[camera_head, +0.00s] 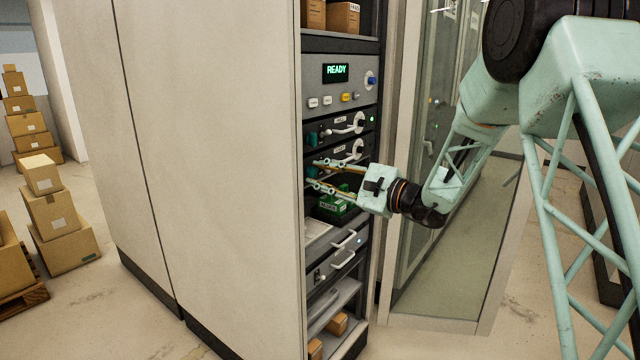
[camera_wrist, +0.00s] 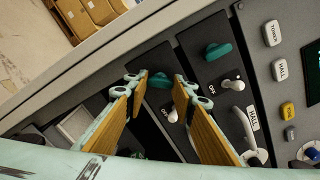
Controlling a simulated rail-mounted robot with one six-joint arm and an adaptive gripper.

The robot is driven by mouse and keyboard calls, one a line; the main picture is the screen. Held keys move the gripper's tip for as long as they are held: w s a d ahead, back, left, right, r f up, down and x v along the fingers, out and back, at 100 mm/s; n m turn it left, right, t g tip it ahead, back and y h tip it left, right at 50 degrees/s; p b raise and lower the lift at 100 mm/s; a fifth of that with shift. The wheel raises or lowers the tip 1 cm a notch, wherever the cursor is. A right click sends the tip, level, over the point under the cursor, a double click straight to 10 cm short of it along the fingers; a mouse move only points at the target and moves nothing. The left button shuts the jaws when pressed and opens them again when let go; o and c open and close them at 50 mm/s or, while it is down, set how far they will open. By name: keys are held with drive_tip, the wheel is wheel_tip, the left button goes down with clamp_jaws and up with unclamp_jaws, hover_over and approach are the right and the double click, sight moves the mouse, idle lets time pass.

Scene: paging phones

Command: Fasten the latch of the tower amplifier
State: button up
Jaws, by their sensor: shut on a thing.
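Two dark amplifier units sit one above the other in the rack, each with a teal latch, a toggle switch at OFF and a pale handle. The upper unit is labelled HALL (camera_wrist: 253,118). The lower unit (camera_head: 340,158) appears to be the tower amplifier; its label is too small to read. Its teal latch (camera_wrist: 159,81) lies between the fingertips of my gripper (camera_wrist: 161,84), which also shows in the head view (camera_head: 316,174). My gripper is shut on this latch, one finger either side. The lower handle is partly hidden by a finger.
The upper teal latch (camera_wrist: 218,50) is close beside my fingers. Above is a panel with a READY display (camera_head: 335,72) and several buttons. Below my gripper are a green box (camera_head: 335,204) and drawers with pale handles (camera_head: 344,260). A glass-doored cabinet (camera_head: 440,270) stands to the right.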

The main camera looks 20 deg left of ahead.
drive_tip(key=shift+n+b, duration=1.6)
drive_tip(key=shift+b, duration=0.5)
drive_tip(key=shift+n+b, duration=0.45)
drive_tip(key=shift+n, duration=1.65)
drive_tip(key=o, duration=0.9)
drive_tip(key=shift+d, duration=0.1)
drive_tip(key=shift+v, duration=5.95)
drive_tip(key=shift+r, duration=0.1)
